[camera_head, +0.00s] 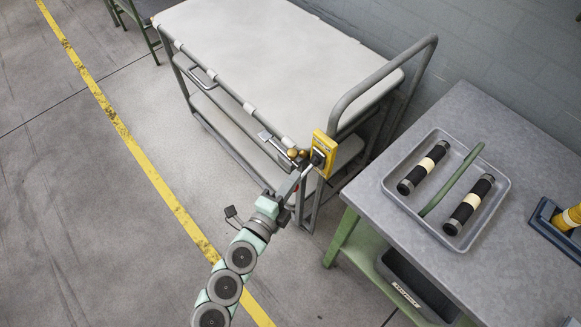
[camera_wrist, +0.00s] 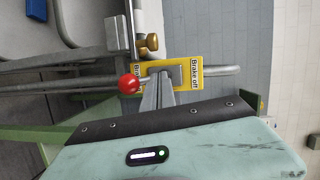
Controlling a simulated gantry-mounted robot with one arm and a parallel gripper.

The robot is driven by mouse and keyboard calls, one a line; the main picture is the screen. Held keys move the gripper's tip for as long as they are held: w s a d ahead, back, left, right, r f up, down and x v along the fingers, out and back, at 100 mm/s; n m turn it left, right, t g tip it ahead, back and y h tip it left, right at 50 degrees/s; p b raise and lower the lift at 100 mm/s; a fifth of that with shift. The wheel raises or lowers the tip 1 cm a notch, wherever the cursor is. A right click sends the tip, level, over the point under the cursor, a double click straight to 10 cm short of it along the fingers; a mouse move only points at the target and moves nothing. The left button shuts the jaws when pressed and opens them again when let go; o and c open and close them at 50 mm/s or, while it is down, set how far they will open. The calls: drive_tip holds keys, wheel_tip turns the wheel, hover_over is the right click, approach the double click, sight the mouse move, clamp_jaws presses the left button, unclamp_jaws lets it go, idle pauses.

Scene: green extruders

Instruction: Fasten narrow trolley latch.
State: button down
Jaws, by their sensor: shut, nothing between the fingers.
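The trolley (camera_head: 265,40) has a pale top and grey tube frame. A yellow plate (camera_head: 331,142) sits at its near right corner; in the wrist view the plate (camera_wrist: 194,88) reads "Brake off" on its right part. A red ball knob (camera_wrist: 129,84) on a thin rod is in front of the plate's left part. Brass knobs (camera_wrist: 149,42) stand beside the plate. My gripper (camera_head: 306,172) is shut and empty at the plate's front; its fingers (camera_wrist: 163,80) reach over the plate, hiding its middle. I cannot tell whether they touch the rod, nor which part is the latch.
A grey-topped bench (camera_head: 468,108) with green legs stands to the right. On it a tray (camera_head: 398,197) with a green handle holds two black rollers. A dark bin (camera_head: 408,283) sits beneath. Open floor with a yellow line (camera_head: 140,150) lies to the left.

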drive_tip(key=w, duration=0.2)
drive_tip(key=w+f+b, duration=0.1)
drive_tip(key=w, duration=0.1)
drive_tip(key=shift+w+a+b, duration=0.15)
drive_tip(key=shift+w+b, duration=0.15)
drive_tip(key=shift+w, duration=0.05)
drive_tip(key=w+a, duration=0.3)
drive_tip(key=w, duration=0.1)
drive_tip(key=shift+a, duration=0.4)
drive_tip(key=shift+r, duration=0.1)
drive_tip(key=d+p+v, duration=0.1)
drive_tip(key=p+v, duration=0.1)
drive_tip(key=v, duration=0.4)
drive_tip(key=s+d+p+v, duration=0.1)
drive_tip(key=p+v, duration=0.1)
drive_tip(key=v, duration=0.4)
drive_tip(key=shift+s, duration=0.6)
